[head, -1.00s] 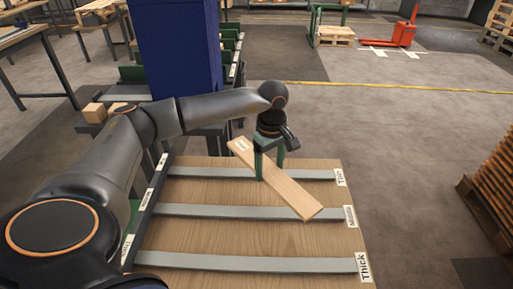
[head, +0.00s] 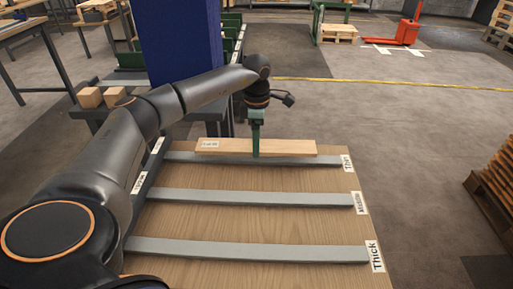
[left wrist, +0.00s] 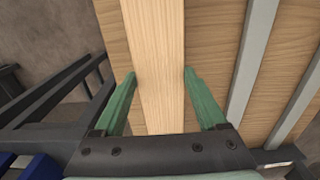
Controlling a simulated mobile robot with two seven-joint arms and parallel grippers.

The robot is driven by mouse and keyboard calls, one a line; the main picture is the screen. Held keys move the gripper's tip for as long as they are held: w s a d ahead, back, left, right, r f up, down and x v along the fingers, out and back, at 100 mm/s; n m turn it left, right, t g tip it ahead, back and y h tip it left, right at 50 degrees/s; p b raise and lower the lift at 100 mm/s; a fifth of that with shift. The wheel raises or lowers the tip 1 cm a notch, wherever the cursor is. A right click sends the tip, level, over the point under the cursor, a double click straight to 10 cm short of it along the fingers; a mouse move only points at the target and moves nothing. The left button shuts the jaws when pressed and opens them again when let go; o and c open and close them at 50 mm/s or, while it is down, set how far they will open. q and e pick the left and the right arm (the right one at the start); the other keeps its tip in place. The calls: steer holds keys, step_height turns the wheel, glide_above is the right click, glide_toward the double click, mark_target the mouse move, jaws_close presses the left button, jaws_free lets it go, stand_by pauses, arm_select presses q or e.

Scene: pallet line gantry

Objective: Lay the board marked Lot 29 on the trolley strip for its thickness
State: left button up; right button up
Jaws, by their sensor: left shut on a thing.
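The pale wooden board (head: 285,148) has a small white label near its left end, too small to read. My left gripper (head: 256,150) is shut on the board near its middle, one finger at each long edge. In the left wrist view the board (left wrist: 158,60) runs between the green fingers (left wrist: 158,85). The board lies lengthwise along the grey strip labelled Thin (head: 330,160), covering part of it. I cannot tell whether it touches the strip. The middle strip (head: 250,197) and the strip labelled Thick (head: 250,250) are bare. My right gripper is out of view.
The strips lie on a wooden trolley top (head: 300,225) with a dark rail along its left side. A blue column (head: 180,40) and two small wooden blocks (head: 100,97) stand behind to the left. A pallet stack (head: 495,180) stands at right, with open floor between.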

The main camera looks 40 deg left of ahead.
arm_select(q)
steer(key=shift+f, duration=1.45)
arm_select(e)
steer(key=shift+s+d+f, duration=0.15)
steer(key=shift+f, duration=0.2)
arm_select(q)
steer(key=shift+f, duration=0.15)
steer(key=o, duration=1.4)
step_height(320, 180, up, 12)
steer(key=shift+r+p, duration=0.15)
steer(key=shift+p, duration=0.7)
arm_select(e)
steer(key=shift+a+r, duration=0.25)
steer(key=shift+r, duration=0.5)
